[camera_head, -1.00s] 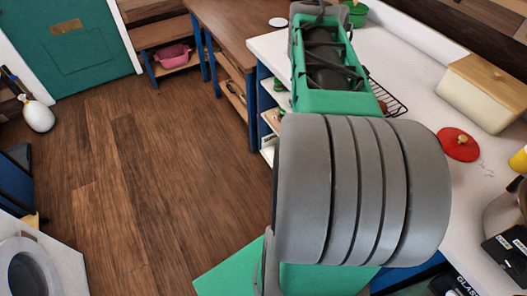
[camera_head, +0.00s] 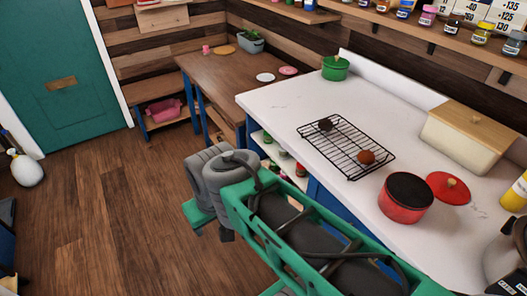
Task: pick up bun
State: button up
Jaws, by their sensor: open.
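Two small round bun-like things sit on a black wire cooling rack (camera_head: 345,143) on the white counter. The nearer one is a reddish-brown bun (camera_head: 367,157) near the rack's right front. The farther one is a very dark round thing (camera_head: 325,124) near the rack's back left; I cannot tell whether it is also a bun. My arm reaches across the lower middle of the view, its grey joint left of the counter's front edge. My gripper does not show, and nothing touches the round things.
A red pot (camera_head: 405,203) with a dark top stands right of the rack, its red lid (camera_head: 447,187) beside it. A cream bread box (camera_head: 463,137) and a green pot (camera_head: 335,69) stand farther back. Shelves under the counter hold jars.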

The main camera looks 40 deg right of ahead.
aim_at(366, 157)
jog(key=z, duration=2)
jog(key=k, duration=0.5)
jog(key=u, duration=0.5)
jog(key=i, duration=0.6)
jog(key=u, duration=0.85)
jog(key=i, duration=0.4)
jog(key=u, duration=0.2)
